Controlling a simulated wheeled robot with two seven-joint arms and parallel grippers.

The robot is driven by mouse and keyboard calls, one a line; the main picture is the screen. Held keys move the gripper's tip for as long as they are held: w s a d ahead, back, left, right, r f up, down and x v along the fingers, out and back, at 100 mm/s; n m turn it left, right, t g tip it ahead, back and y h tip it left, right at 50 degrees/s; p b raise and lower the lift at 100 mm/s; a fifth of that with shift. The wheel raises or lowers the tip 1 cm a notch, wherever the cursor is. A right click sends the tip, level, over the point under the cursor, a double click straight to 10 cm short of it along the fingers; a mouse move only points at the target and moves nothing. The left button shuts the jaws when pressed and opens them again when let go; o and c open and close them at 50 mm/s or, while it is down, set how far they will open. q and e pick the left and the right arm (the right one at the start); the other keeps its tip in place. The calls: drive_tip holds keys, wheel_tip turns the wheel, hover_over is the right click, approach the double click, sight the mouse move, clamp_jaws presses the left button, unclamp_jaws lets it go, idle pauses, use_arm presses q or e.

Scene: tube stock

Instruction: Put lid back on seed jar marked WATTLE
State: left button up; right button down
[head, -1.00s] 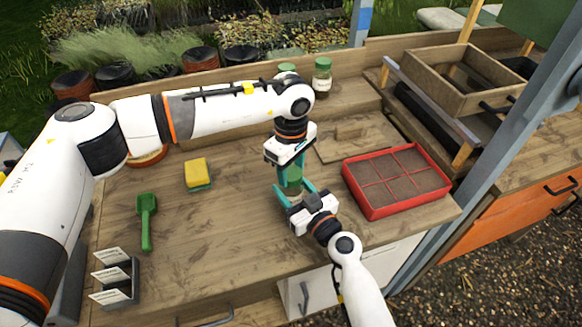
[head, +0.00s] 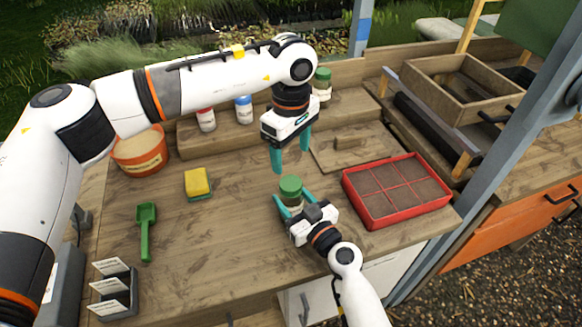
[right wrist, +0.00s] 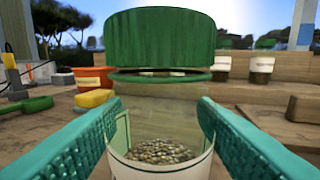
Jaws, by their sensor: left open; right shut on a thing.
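A clear jar (right wrist: 160,118) with seeds in its bottom stands between the teal fingers of my right gripper (head: 293,205), which is shut on it. A ribbed green lid (head: 290,187) is on top of the jar; it also shows in the right wrist view (right wrist: 160,38). A thin gap shows under the lid, above a green ring at the jar's neck, so I cannot tell if it is fully seated. No name is readable on the jar. My left gripper (head: 291,158) is open and empty, above and behind the lid, clear of it.
Jars with red (head: 205,118), blue (head: 244,108) and green (head: 322,84) lids stand on the back shelf. A red seed tray (head: 397,190) is to the right. A yellow sponge (head: 197,182), green trowel (head: 146,230) and terracotta pot (head: 140,155) are left. The bench between is clear.

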use_arm(q)
drive_tip(key=shift+r, duration=1.75)
use_arm(e)
drive_tip(key=shift+c, duration=2.4)
unclamp_jaws()
drive_tip(key=shift+s+d+f, duration=0.15)
drive_tip(key=shift+s+d, duration=0.15)
drive_tip(key=shift+s, duration=0.2)
drive_tip(key=b+v, duration=0.3)
drive_tip(key=v, duration=0.8)
use_arm(q)
wheel_tip(320, 180, down, 3)
drive_tip(key=shift+f, duration=0.1)
